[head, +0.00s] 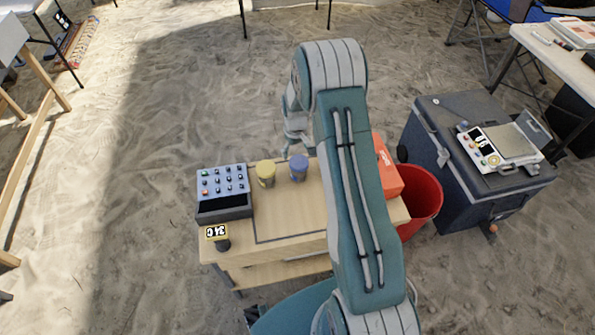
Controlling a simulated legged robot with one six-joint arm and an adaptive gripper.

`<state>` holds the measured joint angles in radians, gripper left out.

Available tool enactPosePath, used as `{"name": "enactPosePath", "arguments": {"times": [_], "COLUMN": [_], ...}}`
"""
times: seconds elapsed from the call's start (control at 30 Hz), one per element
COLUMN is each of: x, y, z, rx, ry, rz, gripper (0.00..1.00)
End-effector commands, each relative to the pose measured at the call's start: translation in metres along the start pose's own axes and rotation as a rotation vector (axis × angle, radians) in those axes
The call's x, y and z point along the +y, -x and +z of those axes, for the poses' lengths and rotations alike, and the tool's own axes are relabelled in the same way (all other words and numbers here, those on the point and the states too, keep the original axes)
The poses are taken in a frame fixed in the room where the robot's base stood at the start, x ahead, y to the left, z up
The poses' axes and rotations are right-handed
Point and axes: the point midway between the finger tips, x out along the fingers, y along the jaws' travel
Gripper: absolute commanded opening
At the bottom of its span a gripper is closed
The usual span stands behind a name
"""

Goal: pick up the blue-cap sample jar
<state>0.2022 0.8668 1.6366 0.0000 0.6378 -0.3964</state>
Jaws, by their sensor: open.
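The blue-cap sample jar (298,168) stands upright on the small wooden table (290,242). A yellow-cap jar (266,173) stands upright just to its left. My gripper (291,152) is open above and beyond the blue-cap jar, apart from it as far as I can see. Part of the gripper is hidden behind my teal arm, which crosses the right half of the table.
A red bucket (423,198) and a dark cooler (455,190) with a scale (498,149) stand further right.

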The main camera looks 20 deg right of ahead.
Motion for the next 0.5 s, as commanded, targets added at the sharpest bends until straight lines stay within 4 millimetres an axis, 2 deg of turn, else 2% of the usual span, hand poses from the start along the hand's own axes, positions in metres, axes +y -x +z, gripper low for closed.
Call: {"name": "enactPosePath", "arguments": {"times": [0.1,0.33,0.5], "x": [0.001,0.000,0.002], "y": [-0.021,-0.040,-0.067], "z": [0.001,0.002,0.004], "rx": [-0.002,-0.002,-0.003], "ry": [-0.001,-0.001,-0.001], "rz": [-0.002,-0.001,-0.001], "gripper": [1.00,1.00,1.00]}}
